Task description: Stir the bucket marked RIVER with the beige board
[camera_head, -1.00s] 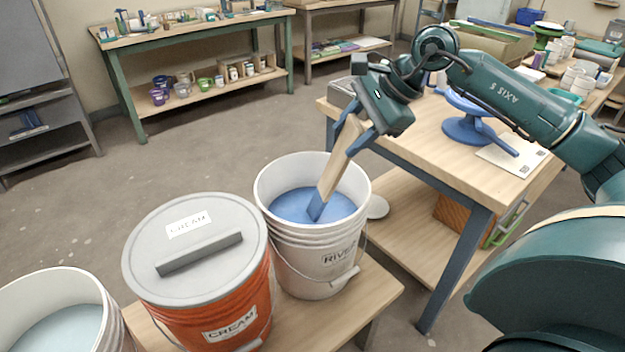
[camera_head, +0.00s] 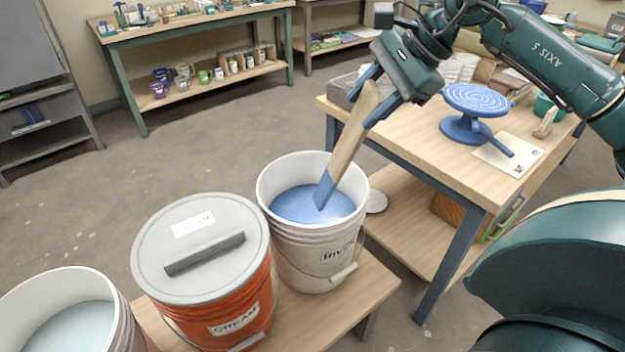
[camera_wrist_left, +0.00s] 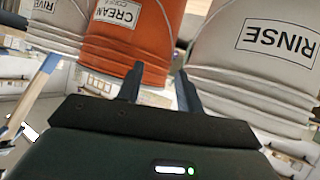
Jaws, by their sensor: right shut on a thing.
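The white bucket marked RIVER (camera_head: 310,250) stands on the low bench with blue glaze (camera_head: 290,205) inside; part of it also shows in the left wrist view (camera_wrist_left: 52,22). My right gripper (camera_head: 369,102) is shut on the upper end of the beige board (camera_head: 349,142), above the bucket's right side. The board slants down into the bucket. Its lower end is coated blue, and I cannot tell whether the tip is in the glaze or just above it. My left gripper (camera_wrist_left: 160,86) is open and empty, before the buckets in the left wrist view.
The orange CREAM bucket (camera_head: 215,325), lidded, stands left of RIVER. An open white bucket (camera_head: 125,325) is at the lower left; the left wrist view shows one marked RINSE (camera_wrist_left: 255,60). A table (camera_head: 425,150) with a blue turntable (camera_head: 470,125) stands right.

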